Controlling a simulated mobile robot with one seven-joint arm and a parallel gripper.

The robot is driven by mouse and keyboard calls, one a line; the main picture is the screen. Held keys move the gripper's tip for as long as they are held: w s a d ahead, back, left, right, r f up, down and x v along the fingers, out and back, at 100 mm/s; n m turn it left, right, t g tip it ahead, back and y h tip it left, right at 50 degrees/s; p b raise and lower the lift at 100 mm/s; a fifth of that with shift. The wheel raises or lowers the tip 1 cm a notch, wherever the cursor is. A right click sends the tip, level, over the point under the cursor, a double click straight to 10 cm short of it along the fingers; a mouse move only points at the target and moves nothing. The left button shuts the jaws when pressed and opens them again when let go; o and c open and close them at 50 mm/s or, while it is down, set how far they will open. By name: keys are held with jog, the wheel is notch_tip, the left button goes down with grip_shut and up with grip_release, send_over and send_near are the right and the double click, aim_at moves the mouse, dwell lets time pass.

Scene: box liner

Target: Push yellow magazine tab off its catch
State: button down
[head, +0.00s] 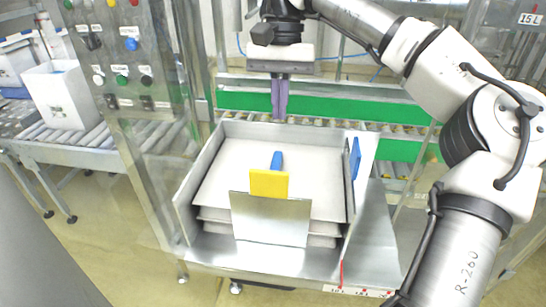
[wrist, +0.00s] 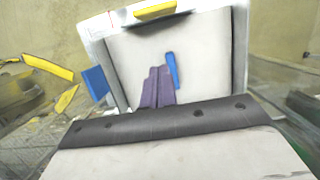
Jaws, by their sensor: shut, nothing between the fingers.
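The yellow magazine tab (head: 269,184) stands at the top of the front metal plate of the magazine (head: 183,200) in the head view. In the wrist view the yellow tab (wrist: 155,11) shows at the top edge. A blue piece (head: 277,161) lies just behind the tab, over the pale stack; it also shows in the wrist view (wrist: 172,71). My gripper (head: 280,118) has purple fingers, pressed together and empty. It hangs above the back edge of the magazine, apart from the tab. The fingers (wrist: 158,72) point toward the stack in the wrist view. The catch itself cannot be made out.
A blue part (head: 354,158) sits on the magazine's right wall. A control panel post (head: 125,70) stands at the left. A roller conveyor (head: 75,140) with white bins (head: 58,95) is beyond it. A green-sided conveyor (head: 340,98) runs behind the magazine.

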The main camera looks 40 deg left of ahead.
send_near(272, 193)
jog(key=w+a+f, duration=0.2)
jog(key=w+f, duration=0.2)
jog(key=f, duration=0.1)
jog(key=s, duration=0.1)
jog(key=s+d+p, duration=0.1)
jog(key=s+p, duration=0.1)
jog(key=shift+s+d, duration=0.2)
jog(key=shift+d, duration=0.05)
jog(key=shift+s+d, duration=0.15)
jog(key=shift+s, duration=0.15)
jog(key=s, duration=0.1)
jog(key=s+d, duration=0.1)
jog(key=s, duration=0.1)
jog(key=shift+s+d+b, duration=0.2)
jog(key=shift+d+b, duration=0.15)
jog(key=shift+b, duration=0.05)
jog(key=v, duration=1.3)
jog(key=shift+w+r, duration=0.2)
jog(key=shift+r, duration=0.15)
